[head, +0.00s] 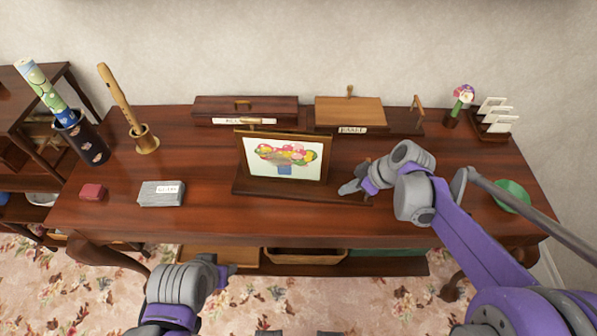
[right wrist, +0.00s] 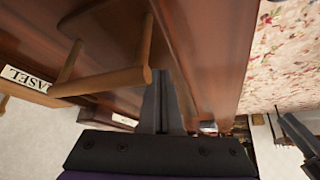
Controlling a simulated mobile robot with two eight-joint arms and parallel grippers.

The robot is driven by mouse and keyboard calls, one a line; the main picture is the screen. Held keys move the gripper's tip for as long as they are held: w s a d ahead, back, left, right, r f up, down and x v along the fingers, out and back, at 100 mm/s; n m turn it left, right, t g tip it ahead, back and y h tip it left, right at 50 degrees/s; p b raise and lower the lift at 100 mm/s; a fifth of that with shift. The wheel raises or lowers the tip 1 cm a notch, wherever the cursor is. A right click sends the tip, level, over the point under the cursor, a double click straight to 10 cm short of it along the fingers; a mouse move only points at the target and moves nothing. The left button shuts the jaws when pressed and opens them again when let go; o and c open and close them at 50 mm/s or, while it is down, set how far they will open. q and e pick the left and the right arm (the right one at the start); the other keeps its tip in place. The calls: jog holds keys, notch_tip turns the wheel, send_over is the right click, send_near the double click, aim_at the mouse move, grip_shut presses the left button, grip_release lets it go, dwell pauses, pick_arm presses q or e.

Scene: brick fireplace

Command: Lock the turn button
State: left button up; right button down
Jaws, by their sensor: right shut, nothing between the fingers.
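A framed flower picture (head: 285,157) stands upright on a dark wooden base (head: 262,188) in the middle of the desk. A small light wooden piece (head: 250,121) shows at the frame's top edge; I cannot tell whether it is the turn button. My right gripper (head: 350,187) is shut and empty at the right end of the base, just right of the frame. In the right wrist view its fingers (right wrist: 161,85) are together, close beside a light wooden bar (right wrist: 105,82). My left gripper (head: 225,270) is low in front of the desk, its fingers unclear.
A labelled dark box (head: 245,104) and a holder with a light wooden board (head: 350,111) stand behind the frame. A grey block (head: 161,194) and a red block (head: 92,191) lie to the left. A green dish (head: 512,196) is at the right. The desk's front left is mostly clear.

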pick_arm(q)
jog(key=shift+f+b, duration=0.4)
dwell(0.8)
dwell(1.0)
jog(key=shift+w+r, duration=0.15)
jog(key=shift+r, duration=0.05)
jog(key=c, duration=0.4)
jog(key=w+r, duration=0.3)
jog(key=shift+w+d+r, duration=0.25)
jog(key=shift+r, duration=0.1)
grip_shut()
notch_tip(320, 180, up, 26)
jog(key=m+g, duration=0.1)
send_over(252, 123)
jog(key=w+d, duration=0.1)
jog(key=w, duration=0.1)
jog(key=x, duration=1)
jog(key=shift+s+d+r, duration=0.1)
jog(key=shift+s+r, duration=0.1)
jog(key=shift+s, duration=1.65)
